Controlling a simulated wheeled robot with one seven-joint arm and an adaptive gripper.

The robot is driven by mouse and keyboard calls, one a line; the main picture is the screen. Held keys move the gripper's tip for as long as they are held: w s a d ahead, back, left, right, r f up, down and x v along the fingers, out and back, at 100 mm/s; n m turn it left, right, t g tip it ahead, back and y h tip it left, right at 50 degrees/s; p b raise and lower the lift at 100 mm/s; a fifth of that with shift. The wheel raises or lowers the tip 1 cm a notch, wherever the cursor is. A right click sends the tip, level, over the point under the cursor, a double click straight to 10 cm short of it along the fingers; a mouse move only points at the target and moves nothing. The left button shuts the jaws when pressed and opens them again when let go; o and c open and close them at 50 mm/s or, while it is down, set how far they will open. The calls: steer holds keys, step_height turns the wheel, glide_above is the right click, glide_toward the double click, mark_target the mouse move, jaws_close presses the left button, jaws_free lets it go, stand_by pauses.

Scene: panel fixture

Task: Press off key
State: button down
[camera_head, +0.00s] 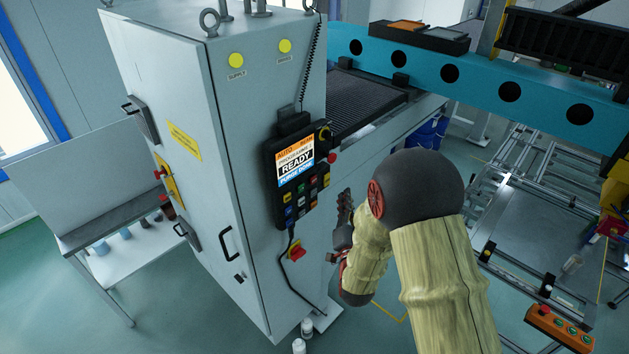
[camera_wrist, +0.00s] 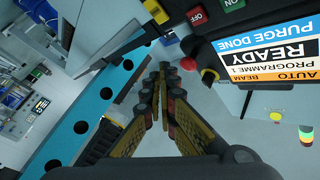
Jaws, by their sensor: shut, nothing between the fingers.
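The control pendant (camera_head: 290,136) hangs on the right side of the grey cabinet, its lit screen reading READY and PURGE DONE. The off key (camera_wrist: 196,16) is a small red key marked OFF, at the top of the wrist view beside the green ON key (camera_wrist: 233,3). In the head view the key labels are too small to read. My gripper (camera_head: 345,197) is to the right of the pendant's lower end, apart from it. In the wrist view my gripper (camera_wrist: 163,72) is shut and empty, with its fingertips below and left of the off key in the picture.
A red knob (camera_wrist: 208,75) sticks out from the pendant's edge near my fingers. A red switch (camera_head: 296,250) and a cable are on the cabinet (camera_head: 240,150) below the pendant. A teal beam (camera_head: 480,80) spans the back right.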

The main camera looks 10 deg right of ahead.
mark_target(314, 180)
steer(key=w+a, duration=0.5)
steer(key=w, duration=0.2)
stand_by(0.3)
steer(key=shift+w+a+b, duration=0.2)
steer(key=shift+w+b, duration=0.05)
steer(key=shift+b, duration=0.25)
stand_by(1.1)
steer(key=shift+w+a+b, duration=0.3)
steer(key=shift+w+b, duration=0.1)
steer(key=shift+b, duration=0.1)
stand_by(0.9)
stand_by(0.3)
steer(key=shift+s+d+b, duration=0.5)
steer(key=shift+s+b, duration=0.05)
steer(key=shift+s, duration=0.15)
